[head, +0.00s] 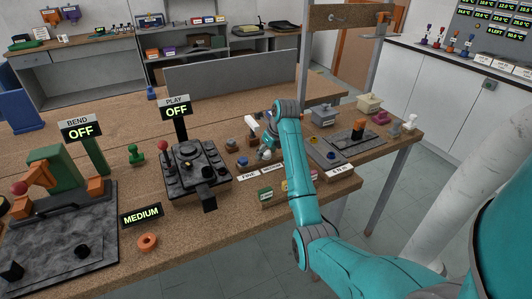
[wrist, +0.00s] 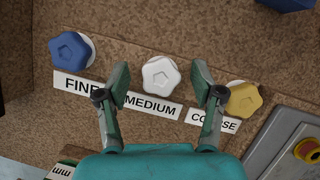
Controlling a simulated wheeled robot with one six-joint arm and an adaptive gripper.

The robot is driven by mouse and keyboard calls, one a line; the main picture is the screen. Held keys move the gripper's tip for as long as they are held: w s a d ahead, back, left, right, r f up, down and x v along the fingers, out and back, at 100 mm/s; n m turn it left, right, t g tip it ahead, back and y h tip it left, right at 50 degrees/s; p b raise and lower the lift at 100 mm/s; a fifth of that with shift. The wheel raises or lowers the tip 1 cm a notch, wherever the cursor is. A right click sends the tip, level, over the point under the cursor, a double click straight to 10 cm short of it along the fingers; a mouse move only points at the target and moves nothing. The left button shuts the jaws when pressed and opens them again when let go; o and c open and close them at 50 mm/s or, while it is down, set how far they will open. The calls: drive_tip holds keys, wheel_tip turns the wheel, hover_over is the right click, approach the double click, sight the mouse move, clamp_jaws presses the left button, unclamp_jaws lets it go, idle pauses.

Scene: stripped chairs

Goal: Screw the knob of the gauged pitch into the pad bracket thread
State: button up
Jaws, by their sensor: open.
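In the wrist view three lobed knobs sit in a row on the brown bench: a blue knob (wrist: 71,51) by the FINE label, a white knob (wrist: 161,75) by the MEDIUM label and a yellow knob (wrist: 244,99) by the COARSE label. My gripper (wrist: 160,72) is open, with one finger on each side of the white knob and visible gaps to it. In the head view my gripper (head: 264,146) is over this row, and my arm hides part of it. A lit display (head: 141,215) reads MEDIUM. I cannot tell for sure which part is the pad bracket.
A green frame with orange parts (head: 50,168) stands on a dark slab at the left, by a BEND OFF sign (head: 80,130). A dark fixture (head: 196,165) stands under a PLAY OFF sign (head: 175,109). An orange ring (head: 148,242) lies near the front edge. A grey plate (head: 325,150) is right of my arm.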

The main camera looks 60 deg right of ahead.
sight(266, 153)
drive_tip(key=c, duration=1.2)
drive_tip(key=shift+r, duration=0.1)
wheel_tip(266, 153, up, 10)
drive_tip(key=shift+o, duration=1.4)
clamp_jaws()
drive_tip(key=shift+a, duration=0.1)
